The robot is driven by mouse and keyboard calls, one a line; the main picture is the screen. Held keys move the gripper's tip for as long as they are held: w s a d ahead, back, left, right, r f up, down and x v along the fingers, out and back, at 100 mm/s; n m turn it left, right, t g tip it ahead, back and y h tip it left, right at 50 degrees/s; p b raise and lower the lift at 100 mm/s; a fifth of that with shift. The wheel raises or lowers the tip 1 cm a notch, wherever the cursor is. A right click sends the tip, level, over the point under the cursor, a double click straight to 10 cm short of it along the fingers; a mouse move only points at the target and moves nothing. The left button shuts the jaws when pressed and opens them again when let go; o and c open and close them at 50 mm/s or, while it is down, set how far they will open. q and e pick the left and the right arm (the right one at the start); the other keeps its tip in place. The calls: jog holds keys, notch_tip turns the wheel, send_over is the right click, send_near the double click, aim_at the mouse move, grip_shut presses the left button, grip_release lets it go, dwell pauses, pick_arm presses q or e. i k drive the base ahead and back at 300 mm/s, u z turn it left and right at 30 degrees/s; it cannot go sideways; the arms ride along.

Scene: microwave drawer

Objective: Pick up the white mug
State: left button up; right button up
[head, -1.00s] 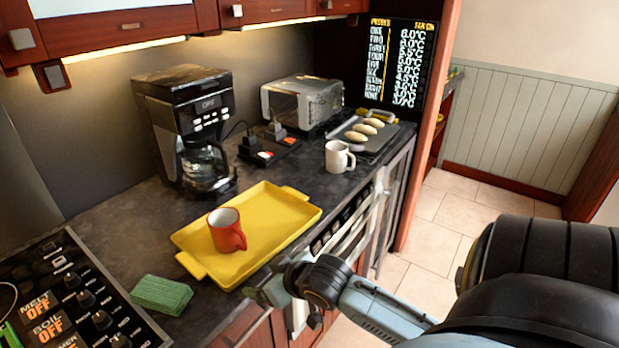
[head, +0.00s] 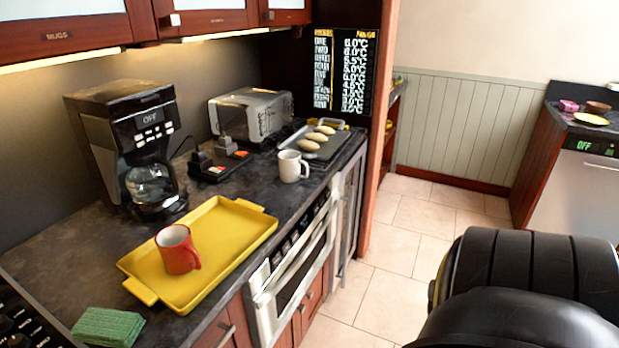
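The white mug (head: 289,167) stands upright on the dark countertop, near its front edge. It is to the right of the yellow tray and in front of the toaster, with its handle toward the right. Nothing touches it. Neither of my grippers shows in the head view now, so whether they are open or shut is hidden.
A red mug (head: 177,250) stands on the yellow tray (head: 222,222). A coffee maker (head: 130,140), toaster (head: 250,115) and baking tray with rolls (head: 325,150) line the counter. A green sponge (head: 108,328) lies at the front left. Tiled floor (head: 400,235) is clear.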

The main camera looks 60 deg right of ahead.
aim_at(289, 161)
jog(key=z, duration=1.7)
